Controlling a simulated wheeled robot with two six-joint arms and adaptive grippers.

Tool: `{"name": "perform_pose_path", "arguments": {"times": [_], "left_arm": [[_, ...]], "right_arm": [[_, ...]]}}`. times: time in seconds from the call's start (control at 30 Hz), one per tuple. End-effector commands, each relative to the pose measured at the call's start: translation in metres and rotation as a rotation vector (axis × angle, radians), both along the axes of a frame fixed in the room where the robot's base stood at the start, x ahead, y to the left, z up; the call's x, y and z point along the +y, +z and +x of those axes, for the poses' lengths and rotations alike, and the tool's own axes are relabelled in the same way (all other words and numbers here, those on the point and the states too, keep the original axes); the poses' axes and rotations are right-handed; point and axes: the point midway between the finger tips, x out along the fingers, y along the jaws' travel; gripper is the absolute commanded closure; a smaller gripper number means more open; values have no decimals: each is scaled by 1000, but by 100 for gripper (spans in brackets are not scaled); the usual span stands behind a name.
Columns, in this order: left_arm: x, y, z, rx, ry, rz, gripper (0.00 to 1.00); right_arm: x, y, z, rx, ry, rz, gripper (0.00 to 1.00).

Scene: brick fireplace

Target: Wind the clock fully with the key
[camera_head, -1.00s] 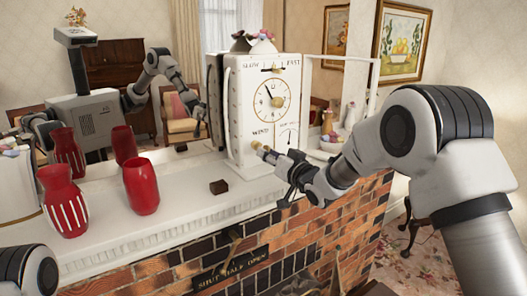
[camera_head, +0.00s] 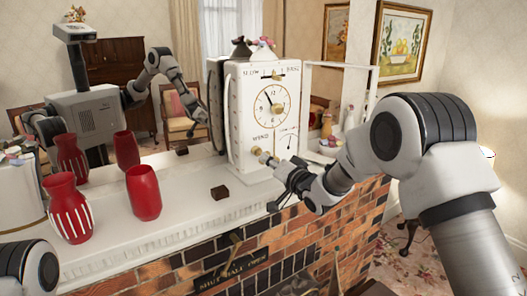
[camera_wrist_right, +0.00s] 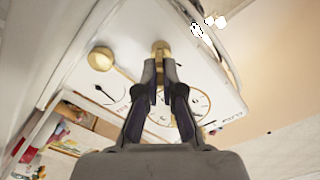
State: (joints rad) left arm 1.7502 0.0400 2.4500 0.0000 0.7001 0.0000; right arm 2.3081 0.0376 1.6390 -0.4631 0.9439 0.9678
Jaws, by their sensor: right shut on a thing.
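The white clock (camera_head: 240,125) stands upright on the mantel, its dial (camera_head: 270,103) facing the room. The wind mark and a small gauge (camera_head: 289,141) sit below the dial. My right gripper (camera_head: 270,160) is at the lower front of the clock, shut on the gold key (camera_head: 257,151). In the right wrist view the fingers (camera_wrist_right: 160,68) close around a gold piece (camera_wrist_right: 160,48), with the dial (camera_wrist_right: 185,103) behind them. A gold round knob with a stem (camera_wrist_right: 100,58) shows beside them. How far the key is seated is hidden. My left gripper is out of view.
Several red vases stand or are mirrored at left, one plain (camera_head: 142,192) and one striped (camera_head: 66,208). A small dark block (camera_head: 220,192) lies on the white mantel (camera_head: 180,212). A mirror reflects me.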

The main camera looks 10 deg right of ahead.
Motion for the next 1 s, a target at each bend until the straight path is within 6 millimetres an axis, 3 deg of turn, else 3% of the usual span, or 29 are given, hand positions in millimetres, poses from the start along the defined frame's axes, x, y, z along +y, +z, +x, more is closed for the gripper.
{"name": "perform_pose_path", "arguments": {"times": [0.33,0.7,1.0], "left_arm": [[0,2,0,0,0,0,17],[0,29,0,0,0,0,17],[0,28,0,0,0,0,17]], "right_arm": [[0,2,0,8,-1,30,100],[1,4,1,129,0,370,100],[1,2,1,137,-1,400,100]]}}
